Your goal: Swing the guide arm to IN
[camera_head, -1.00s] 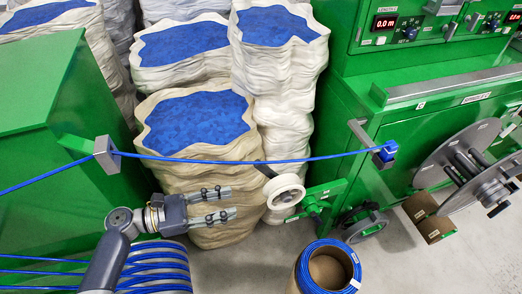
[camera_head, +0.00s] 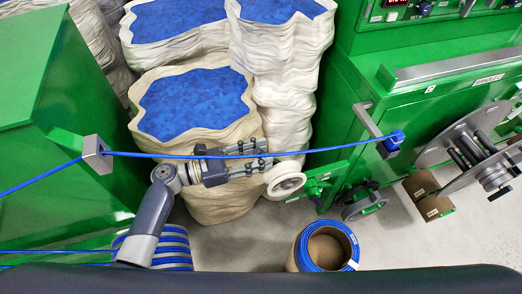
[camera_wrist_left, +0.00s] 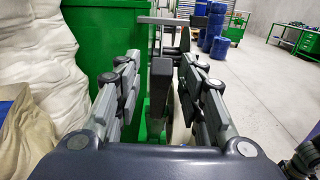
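The guide arm (camera_head: 318,182) is a green bracket on the machine's lower front, with a white roller (camera_head: 285,180) at its left end. My left gripper (camera_head: 265,156) is beside the roller, its fingers pointing right and just under the blue cable. In the left wrist view, its fingers (camera_wrist_left: 160,70) stand apart on both sides of a dark upright block, which looks like the guide arm's handle (camera_wrist_left: 160,88). Neither finger clearly touches it. In the head view this handle is mostly hidden by the fingers. My right gripper is not in view.
The blue cable (camera_head: 330,149) runs from a grey guide block (camera_head: 97,155) to a blue piece (camera_head: 395,141) on the green machine (camera_head: 345,115). A coil of blue cable (camera_head: 345,240) stands on the floor. Large sacks (camera_head: 185,195) are behind the gripper; a reel (camera_head: 435,150) is right.

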